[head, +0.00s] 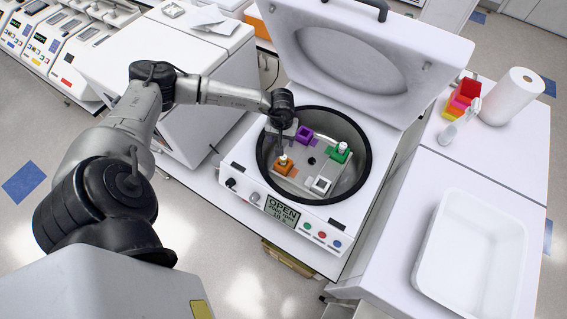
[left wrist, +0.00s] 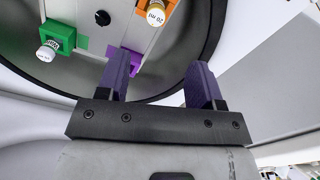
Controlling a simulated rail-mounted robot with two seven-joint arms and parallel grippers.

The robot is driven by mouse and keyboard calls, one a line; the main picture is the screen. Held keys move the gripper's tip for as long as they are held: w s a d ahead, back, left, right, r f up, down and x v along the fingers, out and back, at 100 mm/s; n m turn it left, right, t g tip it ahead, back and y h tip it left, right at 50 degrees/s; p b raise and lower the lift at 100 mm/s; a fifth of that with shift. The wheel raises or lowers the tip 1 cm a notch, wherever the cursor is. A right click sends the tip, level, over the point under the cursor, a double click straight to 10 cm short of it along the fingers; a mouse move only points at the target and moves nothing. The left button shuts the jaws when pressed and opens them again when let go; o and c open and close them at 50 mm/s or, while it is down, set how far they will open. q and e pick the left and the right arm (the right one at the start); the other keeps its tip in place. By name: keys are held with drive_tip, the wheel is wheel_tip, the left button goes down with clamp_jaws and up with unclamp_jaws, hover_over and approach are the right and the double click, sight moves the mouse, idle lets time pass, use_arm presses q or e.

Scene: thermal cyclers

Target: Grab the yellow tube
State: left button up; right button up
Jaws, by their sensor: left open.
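An open centrifuge (head: 350,190) holds a rotor with coloured holders. A white-capped tube (head: 283,160) stands in the orange holder (head: 284,169). In the left wrist view this tube (left wrist: 156,14) shows a yellowish edge under its cap, marked 50 ml. Another white-capped tube (head: 342,147) stands in the green holder (head: 338,155); it also shows in the left wrist view (left wrist: 47,52). The tube bodies are mostly hidden, so their colours are hard to tell. My left gripper (left wrist: 158,75) is open and empty, its fingers near the purple holder (left wrist: 126,62), apart from both tubes.
The raised lid (head: 365,60) stands behind the bowl. The bowl's dark rim (head: 367,170) surrounds the rotor. A white tray (head: 470,255), a paper roll (head: 513,97) and small coloured boxes (head: 463,98) are on the right counter. The purple and white (head: 320,185) holders look empty.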

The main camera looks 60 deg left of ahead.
sight(283, 159)
use_arm(q)
wheel_tip(283, 159, down, 9)
drive_tip(key=shift+r+p, duration=0.2)
drive_tip(key=shift+p, duration=0.25)
drive_tip(key=f, duration=0.2)
drive_tip(key=f+p, duration=0.1)
drive_tip(key=f, duration=0.1)
drive_tip(key=shift+w+d, duration=0.15)
drive_tip(key=shift+w, duration=0.1)
drive_tip(key=shift+f, duration=0.65)
drive_tip(key=shift+c, duration=0.3)
drive_tip(key=c, duration=0.9)
